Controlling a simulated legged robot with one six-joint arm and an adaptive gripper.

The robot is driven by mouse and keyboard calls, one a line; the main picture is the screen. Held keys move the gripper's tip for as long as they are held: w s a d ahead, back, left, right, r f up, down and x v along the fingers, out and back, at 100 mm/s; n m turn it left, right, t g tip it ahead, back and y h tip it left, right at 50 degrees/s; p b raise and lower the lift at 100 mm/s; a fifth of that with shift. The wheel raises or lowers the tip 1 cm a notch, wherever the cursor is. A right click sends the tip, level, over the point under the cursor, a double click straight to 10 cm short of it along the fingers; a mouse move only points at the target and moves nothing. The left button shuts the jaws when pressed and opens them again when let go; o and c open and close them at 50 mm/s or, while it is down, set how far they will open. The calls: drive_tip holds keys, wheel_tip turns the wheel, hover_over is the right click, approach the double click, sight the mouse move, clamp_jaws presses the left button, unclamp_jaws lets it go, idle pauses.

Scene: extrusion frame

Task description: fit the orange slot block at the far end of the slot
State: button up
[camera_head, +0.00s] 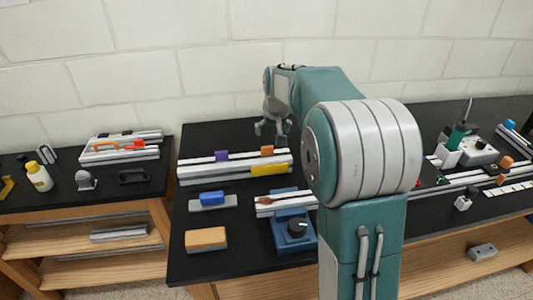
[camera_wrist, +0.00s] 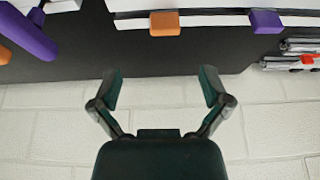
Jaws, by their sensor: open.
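An orange block (camera_head: 267,151) sits at the back edge of a pale slotted extrusion (camera_head: 215,171), toward its right end in the head view. A purple block (camera_head: 221,156) sits on the same extrusion to its left. The wrist view shows the orange block (camera_wrist: 165,23) and the purple block (camera_wrist: 265,21) along the extrusion (camera_wrist: 210,20). My gripper (camera_head: 272,130) is open and empty, behind the orange block in the head view and apart from it. In the wrist view my open fingers (camera_wrist: 160,86) point toward the orange block, with dark table between. The slot's interior is not clear.
A yellow piece (camera_head: 270,170) lies at the extrusion's front. A blue block (camera_head: 212,198), a tan block (camera_head: 206,238) and a blue device with a black knob (camera_head: 296,232) stand nearer. A white wall (camera_head: 190,75) rises close behind the table. My arm hides the table's middle.

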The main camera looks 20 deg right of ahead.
sight(268, 147)
drive_tip(key=x, duration=0.6)
drive_tip(key=shift+a, duration=0.4)
drive_tip(key=x, duration=0.5)
drive_tip(key=shift+s+d, duration=0.1)
drive_tip(key=shift+d, duration=0.05)
drive_tip(key=c, duration=1.2)
